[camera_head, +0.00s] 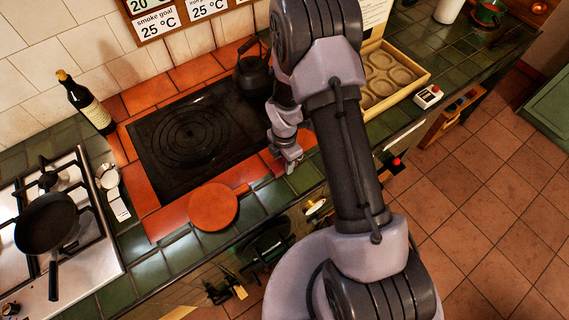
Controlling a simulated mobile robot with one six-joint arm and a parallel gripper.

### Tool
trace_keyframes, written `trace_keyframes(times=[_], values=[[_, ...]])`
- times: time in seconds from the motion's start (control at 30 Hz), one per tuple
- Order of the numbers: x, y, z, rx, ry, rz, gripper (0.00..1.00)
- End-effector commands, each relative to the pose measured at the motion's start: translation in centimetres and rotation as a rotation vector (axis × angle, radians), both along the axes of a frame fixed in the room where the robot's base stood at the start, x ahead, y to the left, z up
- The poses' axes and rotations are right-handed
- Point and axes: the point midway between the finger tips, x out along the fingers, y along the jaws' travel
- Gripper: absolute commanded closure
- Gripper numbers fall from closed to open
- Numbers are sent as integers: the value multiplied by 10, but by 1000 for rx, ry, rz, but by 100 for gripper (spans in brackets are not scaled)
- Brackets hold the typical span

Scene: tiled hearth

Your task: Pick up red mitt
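I cannot clearly make out a red mitt. A round, flat orange-red piece with a short handle (213,206) lies at the counter's front edge, below the black cooktop; I cannot tell if it is the mitt. A small red spot (397,162) shows low at the counter front, right of my arm, too small to identify. My gripper (292,164) is over the counter's front edge, right of the cooktop and apart from the round piece. Its fingers are small and partly hidden by its own body, so their opening is unclear. My arm hides part of the counter.
The black cooktop (190,135) has a dark kettle (252,72) at its back right. A wine bottle (86,103) stands at the back left. A gas hob with a black pan (47,222) is at left. A wooden tray (390,78) is behind my arm. Tiled floor (470,210) is clear at right.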

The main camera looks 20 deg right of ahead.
Motion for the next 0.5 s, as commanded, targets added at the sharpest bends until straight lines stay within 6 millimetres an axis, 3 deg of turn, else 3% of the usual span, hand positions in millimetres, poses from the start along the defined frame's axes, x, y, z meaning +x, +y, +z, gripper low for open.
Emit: trace_keyframes(times=[0.1,0.37,0.5], values=[[0,0,0,0,0,0,81],[0,0,1,0,0,0,81],[1,0,12,0,-2,1,81]])
